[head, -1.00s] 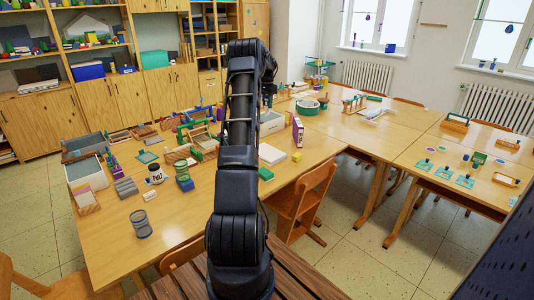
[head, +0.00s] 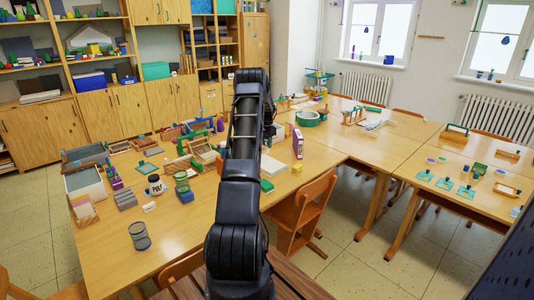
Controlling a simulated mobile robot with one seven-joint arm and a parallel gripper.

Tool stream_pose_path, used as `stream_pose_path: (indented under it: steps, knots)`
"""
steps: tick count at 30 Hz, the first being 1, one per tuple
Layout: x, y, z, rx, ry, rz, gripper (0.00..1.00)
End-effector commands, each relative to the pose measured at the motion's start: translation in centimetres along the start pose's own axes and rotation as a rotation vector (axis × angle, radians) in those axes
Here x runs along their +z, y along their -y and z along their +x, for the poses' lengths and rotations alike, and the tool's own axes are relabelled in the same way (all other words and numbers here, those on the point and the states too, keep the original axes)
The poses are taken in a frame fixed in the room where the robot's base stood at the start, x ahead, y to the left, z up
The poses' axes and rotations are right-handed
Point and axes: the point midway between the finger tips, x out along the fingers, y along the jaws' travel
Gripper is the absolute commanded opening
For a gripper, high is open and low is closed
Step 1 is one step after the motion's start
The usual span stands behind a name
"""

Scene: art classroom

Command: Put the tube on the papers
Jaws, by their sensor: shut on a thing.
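My arm reaches over the long table, and my gripper (head: 273,132) shows only in part as a dark shape right of the forearm. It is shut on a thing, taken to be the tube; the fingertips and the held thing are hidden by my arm. A flat white stack (head: 272,165), which may be the papers, lies on the table just below the gripper in the picture, partly behind my arm. Pale loose sheets (head: 375,125) also lie on the far table; I cannot tell which are the papers.
A metal can (head: 139,236) stands at the near left. An orange chair (head: 305,212) stands at the table's right edge.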

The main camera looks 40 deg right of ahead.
Motion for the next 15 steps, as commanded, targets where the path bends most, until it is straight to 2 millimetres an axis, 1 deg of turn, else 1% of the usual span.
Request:
stream_pose_path:
  steps: [1, 3, 8, 10, 15]
  knots:
    - [0.0, 0.0, 0.7, 0.001, 0.001, 0.000, 0.08]
    - [0.0, 0.0, 1.3, 0.001, 0.001, 0.000, 0.08]
    - [0.0, 0.0, 2.0, 0.000, 0.000, 0.000, 0.08]
    - [0.0, 0.0, 2.6, 0.000, 0.000, 0.000, 0.08]
    - [0.0, -0.1, 4.9, 0.001, 0.001, 0.001, 0.08]
